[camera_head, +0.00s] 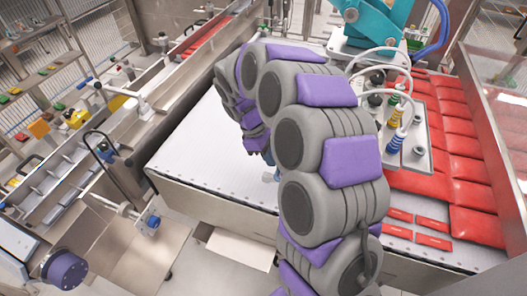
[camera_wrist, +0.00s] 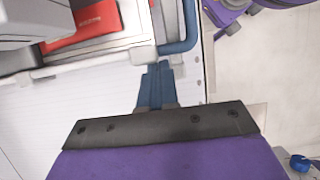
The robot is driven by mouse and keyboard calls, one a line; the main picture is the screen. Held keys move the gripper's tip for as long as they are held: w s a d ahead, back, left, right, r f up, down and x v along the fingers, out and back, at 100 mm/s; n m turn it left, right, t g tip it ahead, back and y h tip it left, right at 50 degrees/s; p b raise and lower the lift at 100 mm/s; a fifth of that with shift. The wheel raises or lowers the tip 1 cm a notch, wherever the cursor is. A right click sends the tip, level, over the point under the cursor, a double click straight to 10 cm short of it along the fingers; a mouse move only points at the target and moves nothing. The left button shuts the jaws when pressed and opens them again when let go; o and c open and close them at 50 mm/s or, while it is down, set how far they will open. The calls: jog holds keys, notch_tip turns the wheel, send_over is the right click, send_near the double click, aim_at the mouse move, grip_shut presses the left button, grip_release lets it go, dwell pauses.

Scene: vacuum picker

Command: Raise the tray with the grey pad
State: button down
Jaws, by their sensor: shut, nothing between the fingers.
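My gripper (camera_wrist: 158,68) shows in the wrist view with its two blue fingers together and nothing between them. Its tips are close to a pale rounded bar (camera_wrist: 95,62) and a bent blue tube (camera_wrist: 190,30); I cannot tell whether they touch. A red packet (camera_wrist: 90,22) lies beyond the bar at the upper left, beside a grey body (camera_wrist: 30,18). I cannot make out for sure a tray with a grey pad in either view. In the head view my own purple and grey arm hides the gripper and much of the middle.
In the head view a white conveyor (camera_head: 190,150) lies left of my arm, mostly clear. Red packets (camera_head: 475,170) cover the belt at the right, under a suction head (camera_head: 410,150) with hoses. A metal side wall (camera_head: 500,150) bounds the right. Shelves (camera_head: 35,70) stand at the left.

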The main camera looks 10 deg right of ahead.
jog(key=shift+s+d, duration=0.3)
jog(key=shift+d, duration=0.25)
jog(key=shift+s+d, duration=0.25)
jog(key=shift+d, duration=0.3)
jog(key=shift+r, duration=0.1)
jog(key=shift+s+d+r+p, duration=0.6)
jog(key=shift+s+d+p, duration=0.15)
jog(key=shift+p, duration=0.15)
jog(key=shift+d+f, duration=0.1)
jog(key=shift+d, duration=0.25)
